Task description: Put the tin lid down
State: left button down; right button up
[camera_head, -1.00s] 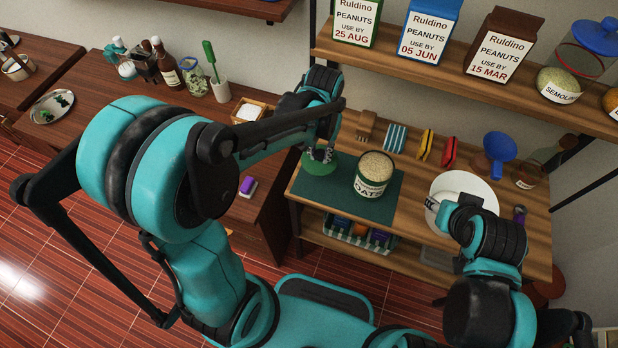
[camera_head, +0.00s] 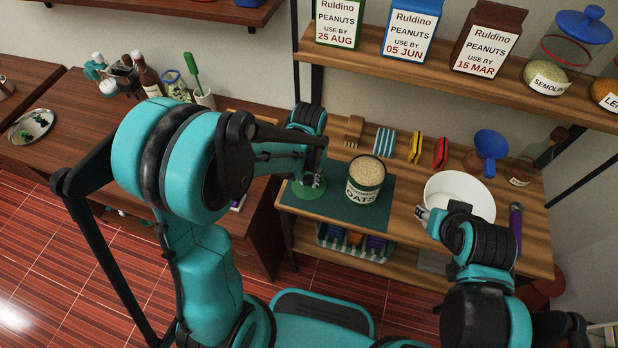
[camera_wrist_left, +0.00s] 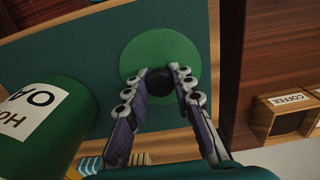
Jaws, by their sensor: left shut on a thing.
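The tin lid (camera_head: 311,191) is a green disc with a dark knob, over the left part of the dark green mat (camera_head: 335,207). My left gripper (camera_wrist_left: 157,79) is shut on the knob from above; the lid (camera_wrist_left: 137,54) shows beneath its fingers. Whether the lid touches the mat is hard to tell. The open oats tin (camera_head: 365,182) stands upright on the mat, right of the lid; its green side also shows in the left wrist view (camera_wrist_left: 60,135). My right gripper (camera_head: 424,213) is at the white bowl's left rim; its fingers are too small to read.
The white bowl (camera_head: 458,190) stands right of the mat. A brush (camera_head: 354,130), a striped cloth (camera_head: 384,143), yellow and red packets and a blue funnel (camera_head: 488,146) line the back. A shelf with peanut cartons (camera_head: 411,30) overhangs. A COFFEE box (camera_wrist_left: 287,115) sits on the neighbouring counter.

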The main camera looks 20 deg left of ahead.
aim_at(309, 178)
pick_arm(q)
jog(key=c, duration=1.3)
grip_release()
jog(key=shift+r+p, duration=0.4)
notch_tip(309, 178, up, 11)
jog(key=p, duration=0.4)
jog(key=s+a+r+t, duration=0.1)
jog(key=s+r+t, duration=0.1)
jog(key=s, duration=0.1)
jog(key=s+a+r+t, duration=0.2)
jog(key=s, duration=0.1)
jog(key=s+a+r+t, duration=0.1)
jog(key=s+r+t, duration=0.2)
jog(key=s, duration=0.1)
jog(key=shift+s+a, duration=0.1)
jog(key=shift+a, duration=0.25)
jog(key=shift+f+b, duration=0.1)
jog(key=shift+b, duration=0.2)
